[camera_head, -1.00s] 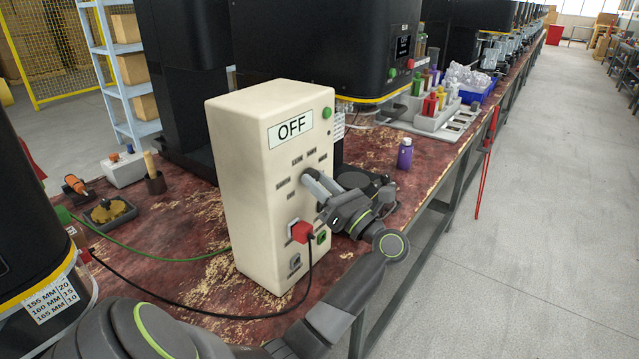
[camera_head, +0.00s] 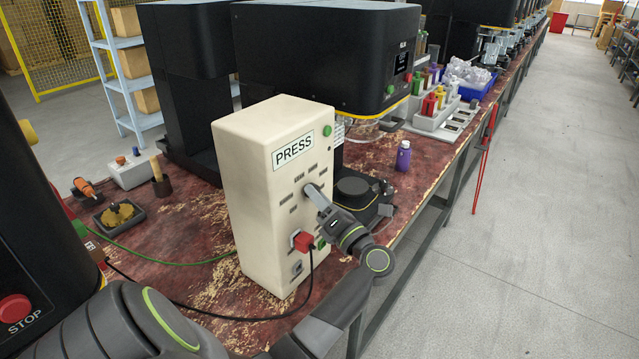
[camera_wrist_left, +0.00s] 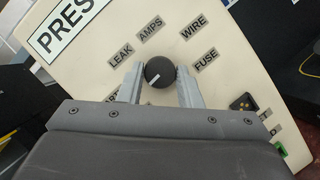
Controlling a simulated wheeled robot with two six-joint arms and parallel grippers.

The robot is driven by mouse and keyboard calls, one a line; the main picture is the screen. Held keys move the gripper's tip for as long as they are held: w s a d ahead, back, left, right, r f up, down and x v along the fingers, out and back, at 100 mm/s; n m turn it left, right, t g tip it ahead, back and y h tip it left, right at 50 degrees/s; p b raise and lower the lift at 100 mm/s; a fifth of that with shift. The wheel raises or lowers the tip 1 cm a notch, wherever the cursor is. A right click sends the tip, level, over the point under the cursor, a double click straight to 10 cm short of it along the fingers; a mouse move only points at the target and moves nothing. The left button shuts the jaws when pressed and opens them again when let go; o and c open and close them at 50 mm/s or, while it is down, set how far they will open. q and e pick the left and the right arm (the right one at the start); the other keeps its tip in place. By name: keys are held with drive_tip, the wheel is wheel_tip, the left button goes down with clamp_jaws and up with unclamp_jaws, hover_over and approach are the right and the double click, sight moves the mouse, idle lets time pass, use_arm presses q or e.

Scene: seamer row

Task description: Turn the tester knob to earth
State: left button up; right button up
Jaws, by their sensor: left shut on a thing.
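The cream tester box (camera_head: 243,185) stands on the worn red bench, and its display (camera_head: 293,149) reads PRESS. In the left wrist view the round black knob (camera_wrist_left: 160,72) sits between the fingers of my left gripper (camera_wrist_left: 159,84), which is shut on it. A short white mark on the knob points down and left in that picture. Labels LEAK, AMPS, WIRE and FUSE ring it; another label at lower left is partly hidden by a finger. In the head view my left gripper (camera_head: 315,195) reaches the box face and hides the knob. My right gripper is out of view.
A green button (camera_head: 327,130) is beside the display. A purple bottle (camera_head: 403,156) stands to the right. A green lead crosses the bench at left.

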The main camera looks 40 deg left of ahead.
use_arm(q)
drive_tip(key=shift+s+r+m+t+h+p, duration=0.1)
drive_tip(key=shift+m+t+h+p, duration=0.25)
drive_tip(key=shift+m+p, duration=0.9)
drive_tip(key=shift+r+m+t+h+p, duration=0.1)
drive_tip(key=shift+m+t+h+p, duration=0.25)
drive_tip(key=shift+m+p, duration=0.9)
drive_tip(key=shift+f, duration=0.1)
drive_tip(key=o, duration=1)
drive_tip(key=shift+c, duration=0.2)
